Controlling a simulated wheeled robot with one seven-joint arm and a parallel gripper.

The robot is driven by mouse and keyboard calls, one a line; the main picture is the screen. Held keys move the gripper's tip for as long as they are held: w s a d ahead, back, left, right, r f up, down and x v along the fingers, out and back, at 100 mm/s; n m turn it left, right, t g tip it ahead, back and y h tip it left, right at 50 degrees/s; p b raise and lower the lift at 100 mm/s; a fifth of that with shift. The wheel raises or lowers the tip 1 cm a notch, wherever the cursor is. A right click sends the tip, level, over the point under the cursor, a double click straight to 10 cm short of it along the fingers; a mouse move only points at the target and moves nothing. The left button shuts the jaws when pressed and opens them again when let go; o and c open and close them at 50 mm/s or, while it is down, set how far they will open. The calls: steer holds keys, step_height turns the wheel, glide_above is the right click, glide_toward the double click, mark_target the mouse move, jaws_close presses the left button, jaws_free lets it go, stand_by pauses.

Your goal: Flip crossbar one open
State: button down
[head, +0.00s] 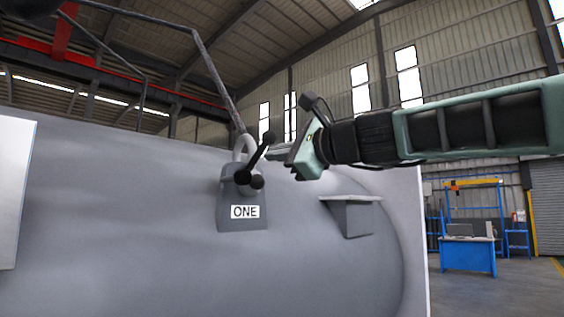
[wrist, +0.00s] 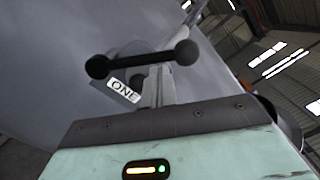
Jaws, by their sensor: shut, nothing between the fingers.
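Crossbar one (head: 261,158) is a black bar with ball ends. In the head view it slants up to the right on a grey bracket (head: 230,200) labelled ONE. My gripper (head: 288,154) is just right of the bar, its jaws shut and empty. In the wrist view the crossbar (wrist: 142,63) lies across the picture just beyond my gripper (wrist: 158,82), with the ONE label (wrist: 123,91) behind it. I cannot tell whether the fingers touch the bar.
The bracket sits on a large grey rounded shell (head: 110,210). A grey block (head: 352,218) juts from the shell below my arm. A thin metal rail (head: 218,80) runs above the bracket. A blue workbench (head: 467,257) stands far off at the right.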

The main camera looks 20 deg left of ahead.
mark_target(263, 137)
steer(key=s+r+n, duration=0.1)
steer(key=n, duration=0.1)
steer(key=s+n, duration=0.1)
steer(key=shift+a+r+n, duration=0.35)
steer(key=shift+a+n, duration=0.05)
steer(key=shift+s+a+r+n, duration=0.2)
steer(key=shift+s+n, duration=0.25)
steer(key=shift+n, duration=0.35)
steer(key=shift+s+a+r+n, duration=0.15)
steer(key=shift+s+n, duration=0.3)
steer(key=shift+n, duration=0.35)
